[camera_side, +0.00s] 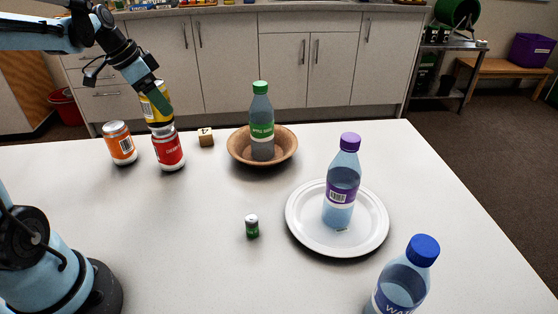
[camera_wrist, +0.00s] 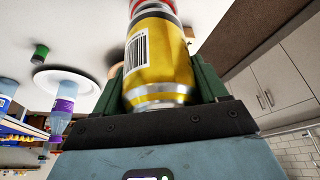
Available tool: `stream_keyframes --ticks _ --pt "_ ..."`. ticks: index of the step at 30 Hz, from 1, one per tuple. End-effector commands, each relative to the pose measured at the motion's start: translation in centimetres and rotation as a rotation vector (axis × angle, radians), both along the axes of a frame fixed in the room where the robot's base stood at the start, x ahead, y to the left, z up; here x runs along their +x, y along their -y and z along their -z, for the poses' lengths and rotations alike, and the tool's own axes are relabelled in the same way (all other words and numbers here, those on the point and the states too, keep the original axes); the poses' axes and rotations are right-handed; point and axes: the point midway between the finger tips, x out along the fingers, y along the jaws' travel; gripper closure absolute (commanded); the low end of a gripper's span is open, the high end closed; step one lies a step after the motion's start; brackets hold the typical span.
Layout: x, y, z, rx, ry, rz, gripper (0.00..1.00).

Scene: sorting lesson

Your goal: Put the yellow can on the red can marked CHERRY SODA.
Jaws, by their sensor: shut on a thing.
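The yellow can (camera_side: 149,111) is between the green fingers of my gripper (camera_side: 158,102), which is shut on it. In the side view it is slightly tilted, directly over the red can (camera_side: 169,152), which stands upright on the table. The yellow can's lower end meets or nearly meets the red can's top; I cannot tell whether they touch. In the wrist view the yellow can (camera_wrist: 160,60) fills the space between the fingers, and a bit of the red can (camera_wrist: 150,5) shows past its far end. The red can's lettering is only partly visible.
An orange can (camera_side: 119,145) stands close left of the red can, and a wooden block (camera_side: 206,137) sits to its right. A brown bowl (camera_side: 236,152) holds a green-capped bottle; a white plate (camera_side: 300,215) holds a purple-capped one. A small green battery (camera_side: 252,228) and blue-capped bottle (camera_side: 402,280) stand nearer.

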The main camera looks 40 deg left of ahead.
Motion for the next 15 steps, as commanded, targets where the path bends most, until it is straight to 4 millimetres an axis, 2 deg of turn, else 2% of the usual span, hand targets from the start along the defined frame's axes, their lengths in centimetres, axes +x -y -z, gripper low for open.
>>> stream_keyframes --ticks 13,14,15 --pt "0.01 0.03 0.71 0.0 0.0 0.0 0.56" --pt "0.01 0.03 0.74 0.0 0.0 0.0 0.26" --pt "0.0 0.04 0.71 0.0 0.0 0.0 0.2"
